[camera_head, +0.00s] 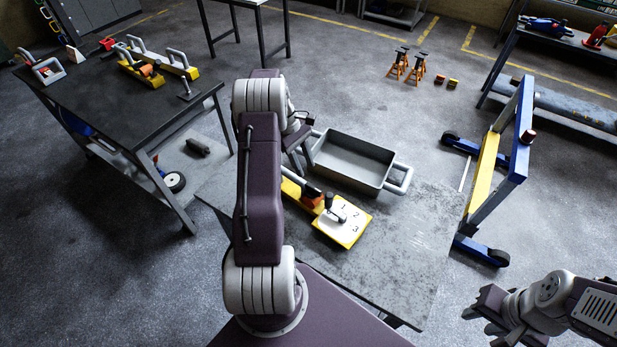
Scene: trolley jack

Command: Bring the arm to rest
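My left arm reaches up through the middle of the head view and bends over the near table. My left gripper (299,155) is beside the left end of the grey tray, partly hidden by my own arm; its finger opening is not clear. A yellow jack-like device (292,190) lies on the near table, partly behind my arm. It has a white plate (342,222) marked with numbers and a grey-handled lever (335,207) standing over it. My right gripper (487,315) is at the lower right, off the table's edge, with its dark fingers apart and nothing between them.
A grey tray (352,160) with side handles stands on the near table (400,250), whose right part is bare. A dark workbench (110,110) holds yellow tools at left. A blue and yellow wheeled frame (500,160) stands at right. Orange stands (407,65) are on the floor behind.

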